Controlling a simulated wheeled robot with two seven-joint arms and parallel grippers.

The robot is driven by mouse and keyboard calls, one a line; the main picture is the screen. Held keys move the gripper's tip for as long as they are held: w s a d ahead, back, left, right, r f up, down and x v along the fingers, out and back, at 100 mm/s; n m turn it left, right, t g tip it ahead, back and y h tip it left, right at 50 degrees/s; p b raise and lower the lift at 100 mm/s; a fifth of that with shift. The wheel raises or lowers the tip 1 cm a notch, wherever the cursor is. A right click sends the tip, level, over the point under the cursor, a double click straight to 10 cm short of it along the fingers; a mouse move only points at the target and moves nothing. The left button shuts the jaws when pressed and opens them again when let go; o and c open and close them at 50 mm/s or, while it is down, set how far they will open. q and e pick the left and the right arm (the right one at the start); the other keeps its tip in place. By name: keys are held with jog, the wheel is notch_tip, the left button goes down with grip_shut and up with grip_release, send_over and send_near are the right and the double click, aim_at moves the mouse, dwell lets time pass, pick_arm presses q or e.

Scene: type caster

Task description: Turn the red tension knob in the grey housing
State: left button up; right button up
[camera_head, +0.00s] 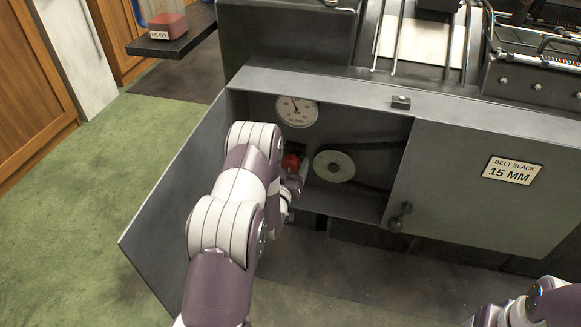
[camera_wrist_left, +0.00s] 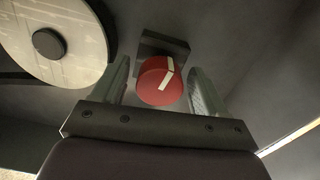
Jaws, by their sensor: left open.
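The red tension knob (camera_head: 291,163) sits inside the open grey housing (camera_head: 262,78), below the dial gauge and left of a pale pulley. In the left wrist view the knob (camera_wrist_left: 160,80) is round and red with a white mark pointing to its upper right, in front of a dark square block. My left gripper (camera_wrist_left: 160,88) is open, with one finger on each side of the knob and a gap visible on both sides. In the head view my left gripper (camera_head: 294,172) is partly hidden by its own arm. My right arm shows at the lower right, but I cannot make out its gripper.
The dial gauge (camera_head: 297,110) is on the housing's back wall. The pulley (camera_head: 334,166) with a dark belt is right of the knob. The open door (camera_head: 165,205) stands left of my left arm. A plate reads "Belt slack 15 mm" (camera_head: 511,171). A red block (camera_head: 168,26) rests on a dark shelf.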

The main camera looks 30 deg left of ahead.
pick_arm(q)
jog(key=c, duration=1.1)
jog(key=shift+o, duration=0.2)
jog(key=shift+r+n+p, duration=0.2)
jog(key=shift+n+p, duration=0.4)
jog(key=shift+n, duration=0.5)
jog(key=shift+f+n, duration=0.2)
jog(key=shift+n, duration=1)
jog(key=o, duration=1.1)
jog(key=shift+c, duration=0.2)
